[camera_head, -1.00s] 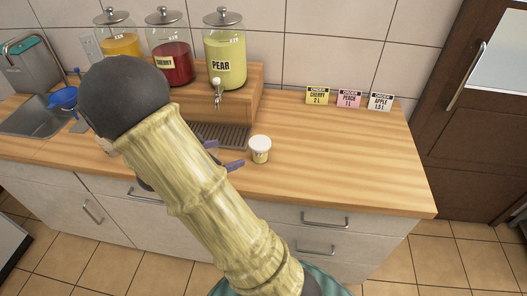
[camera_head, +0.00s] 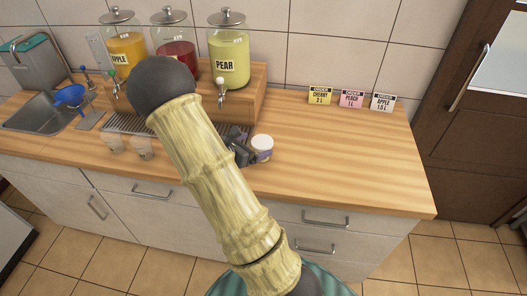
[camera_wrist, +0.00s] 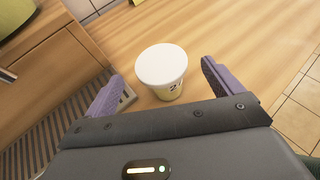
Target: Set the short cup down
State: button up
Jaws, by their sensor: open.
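The short cup (camera_head: 262,143) stands upright on the wooden counter, with a white top and a pale yellowish body bearing a small dark mark. In the head view it is right of the drip grate, beside my gripper (camera_head: 250,152), and a purple finger partly covers its lower side. In the wrist view the cup (camera_wrist: 162,78) shows between the two spread purple fingers of my gripper (camera_wrist: 164,72). The gripper is open, with visible room on both sides of the cup. I cannot tell whether a finger touches it.
Apple (camera_head: 126,50), cherry (camera_head: 176,56) and pear (camera_head: 229,50) dispensers stand on a wooden stand behind. Two pale cups (camera_head: 113,144) (camera_head: 141,148) stand at the left front. A blue funnel (camera_head: 69,95) is near the sink. Order cards (camera_head: 351,99) stand at the back right; the right counter is clear.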

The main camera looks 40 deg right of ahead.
aim_at(259, 144)
jog(key=p+x, duration=0.1)
jog(key=x, duration=0.4)
jog(key=shift+f, duration=0.1)
jog(key=shift+c, duration=0.3)
jog(key=c, duration=1.1)
jog(key=shift+c, duration=0.2)
notch_tip(259, 144, up, 10)
jog(key=shift+r, duration=0.1)
